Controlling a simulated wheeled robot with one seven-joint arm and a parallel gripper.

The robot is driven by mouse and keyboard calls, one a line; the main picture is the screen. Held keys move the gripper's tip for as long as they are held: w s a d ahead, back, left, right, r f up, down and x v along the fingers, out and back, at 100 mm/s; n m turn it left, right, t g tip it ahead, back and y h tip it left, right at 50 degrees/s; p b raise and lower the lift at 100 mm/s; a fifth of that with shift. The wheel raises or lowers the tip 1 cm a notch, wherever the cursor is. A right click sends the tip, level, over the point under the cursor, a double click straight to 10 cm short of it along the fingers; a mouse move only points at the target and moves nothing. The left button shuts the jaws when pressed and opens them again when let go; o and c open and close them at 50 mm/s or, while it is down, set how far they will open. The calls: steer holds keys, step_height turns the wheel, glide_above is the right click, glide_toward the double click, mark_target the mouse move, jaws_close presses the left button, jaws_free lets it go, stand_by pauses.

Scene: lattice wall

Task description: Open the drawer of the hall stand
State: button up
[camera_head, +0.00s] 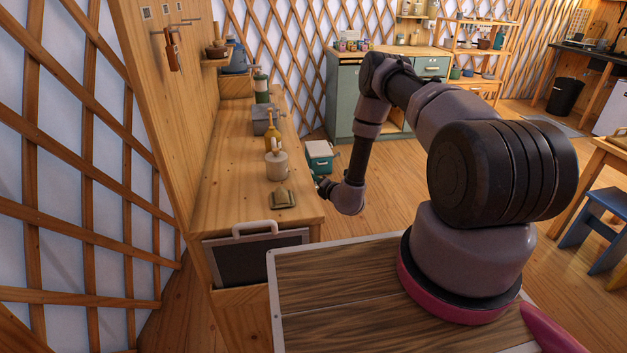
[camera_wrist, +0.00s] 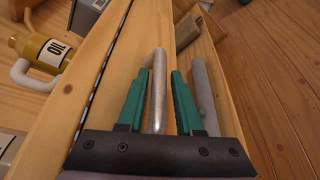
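The hall stand (camera_head: 235,185) is the long wooden counter along the left wall in the head view. In the wrist view its front shows as a pale wooden panel (camera_wrist: 125,65), with a dark seam along its upper edge. A round metal handle bar (camera_wrist: 158,75) stands out from this front. My gripper (camera_wrist: 161,75) is open, with one teal finger on each side of the bar and narrow gaps visible. In the head view my gripper (camera_head: 323,186) is at the stand's right side, mostly hidden by my wrist; the drawer front is hidden there.
A second grey bar (camera_wrist: 204,95) lies right of my fingers. A yellow oil bottle (camera_head: 272,137), a pale jar (camera_head: 277,165) and a grey box (camera_head: 265,120) stand on top. A teal box (camera_head: 319,155) sits beside the stand.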

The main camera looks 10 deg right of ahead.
steer(key=shift+w+a, duration=0.1)
steer(key=shift+w, duration=0.25)
jaws_close()
steer(key=shift+f, duration=0.1)
stand_by(1.1)
